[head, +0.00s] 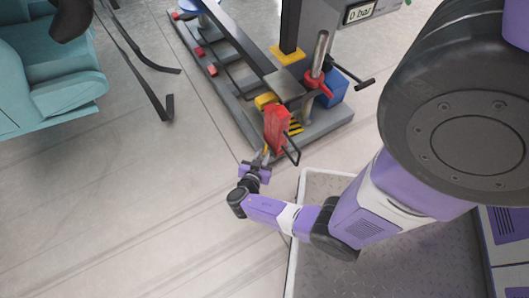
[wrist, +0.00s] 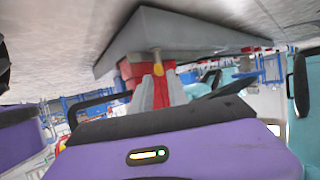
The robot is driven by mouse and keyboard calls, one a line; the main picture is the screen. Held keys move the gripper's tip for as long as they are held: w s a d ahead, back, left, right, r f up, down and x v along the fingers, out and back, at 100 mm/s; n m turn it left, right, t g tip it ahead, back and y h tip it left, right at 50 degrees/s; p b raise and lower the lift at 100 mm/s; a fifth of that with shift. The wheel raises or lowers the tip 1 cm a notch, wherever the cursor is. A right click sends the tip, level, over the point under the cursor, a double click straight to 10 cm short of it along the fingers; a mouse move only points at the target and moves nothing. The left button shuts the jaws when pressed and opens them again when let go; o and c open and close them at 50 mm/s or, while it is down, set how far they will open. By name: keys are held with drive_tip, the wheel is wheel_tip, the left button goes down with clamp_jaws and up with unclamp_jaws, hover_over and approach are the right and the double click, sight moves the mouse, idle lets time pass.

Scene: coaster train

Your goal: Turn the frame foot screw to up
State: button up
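The frame is a long machine with a grey base plate (head: 318,122) standing on the floor, its near corner close to my gripper. My gripper (head: 265,155) is low, just off that corner, below a red upright part (head: 277,130) with a dark handle. In the wrist view, turned over, the grey plate (wrist: 190,35) fills the upper middle. A thin pale stem (wrist: 156,54) with a yellow piece (wrist: 158,68) stands at its edge, perhaps the foot screw. My grey fingertips (wrist: 158,88) are right at this piece, with red behind. I cannot tell whether they touch or grip it.
A teal seat (head: 60,75) with dark straps stands at the left. A display reading 0 bar (head: 360,12), a blue box (head: 332,90) and a protruding black lever (head: 364,84) are on the machine. The floor left of my gripper is clear.

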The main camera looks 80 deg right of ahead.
sight(266, 151)
drive_tip(key=shift+x, duration=1.3)
clamp_jaws()
drive_tip(key=shift+s, duration=0.1)
drive_tip(key=n+t, duration=0.2)
drive_tip(key=shift+s+t, duration=0.15)
drive_tip(key=shift+t, duration=0.15)
drive_tip(key=shift+s+n+t+y, duration=0.15)
drive_tip(key=shift+n+t+y, duration=0.35)
drive_tip(key=shift+n+t, duration=1.5)
